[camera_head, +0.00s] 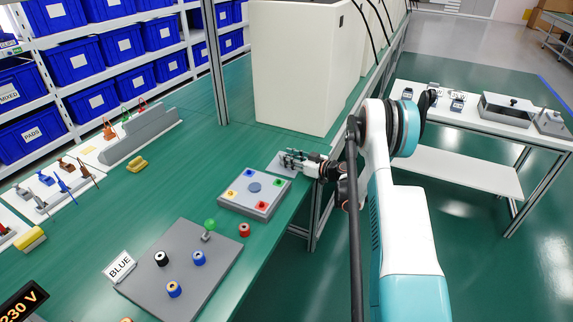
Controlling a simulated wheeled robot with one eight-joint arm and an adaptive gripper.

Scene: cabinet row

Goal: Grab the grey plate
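A large flat grey plate (222,258) lies on the green bench at the lower middle, with a green-topped knob and several black and blue cylinders on it. A smaller, thicker grey plate (231,197) with coloured squares and a round blue-grey centre lies beyond it. A small pale grey piece (274,167) lies partly under my gripper. My gripper (287,158) is at the bench's right edge, just beyond the thicker plate, with its fingers pointing left. It is too small to tell whether the fingers are open or shut, or touch the pale piece.
A white cabinet (294,70) stands behind my gripper. A red cylinder (244,230) lies between the two larger plates, and a "BLUE" sign (119,267) stands at left. Tools and blue bins (124,44) are farther left. A white side table (467,117) stands right, across a floor gap.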

